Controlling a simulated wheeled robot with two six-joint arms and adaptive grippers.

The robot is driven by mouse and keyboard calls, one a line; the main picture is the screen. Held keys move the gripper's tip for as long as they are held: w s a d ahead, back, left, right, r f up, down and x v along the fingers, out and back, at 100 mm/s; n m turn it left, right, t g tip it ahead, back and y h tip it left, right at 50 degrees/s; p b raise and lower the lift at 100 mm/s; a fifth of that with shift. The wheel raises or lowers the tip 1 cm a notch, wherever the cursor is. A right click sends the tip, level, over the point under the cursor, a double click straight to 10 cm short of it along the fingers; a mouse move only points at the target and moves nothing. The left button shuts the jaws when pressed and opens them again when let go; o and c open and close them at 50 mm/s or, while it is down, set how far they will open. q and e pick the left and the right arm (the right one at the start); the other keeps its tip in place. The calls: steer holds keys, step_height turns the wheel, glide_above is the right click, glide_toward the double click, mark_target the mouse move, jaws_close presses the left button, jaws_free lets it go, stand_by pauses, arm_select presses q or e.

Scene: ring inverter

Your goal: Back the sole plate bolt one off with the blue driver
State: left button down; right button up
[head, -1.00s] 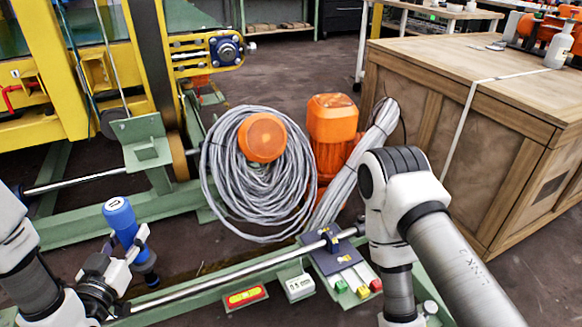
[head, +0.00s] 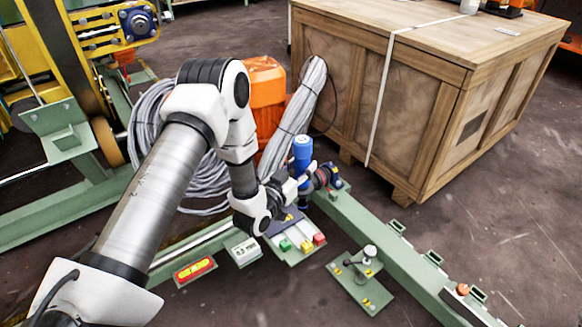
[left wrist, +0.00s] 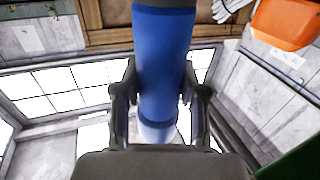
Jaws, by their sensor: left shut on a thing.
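The blue driver (head: 302,150) stands roughly upright in the head view, its blue handle on top. My left gripper (head: 304,180) is shut on it. In the left wrist view the blue driver (left wrist: 163,60) runs between the two fingers of my left gripper (left wrist: 160,98). The driver is above the green rail, near the far end of the block plate. I cannot tell which bolt is the sole plate bolt one. My right gripper is out of view.
A large wooden crate (head: 425,120) stands behind to the right. An orange motor (head: 265,85) and grey cable coils (head: 150,118) are behind my left arm. A green rail (head: 385,235) runs to the lower right. Coloured blocks (head: 305,242) sit on a plate beside it.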

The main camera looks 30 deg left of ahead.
arm_select(q)
steer(key=a+f+n+y, duration=0.1)
steer(key=a+f+y, duration=0.1)
steer(key=a+f, duration=0.2)
steer(key=a, duration=0.3)
steer(key=shift+w+f, duration=0.15)
steer(key=shift+w, duration=0.25)
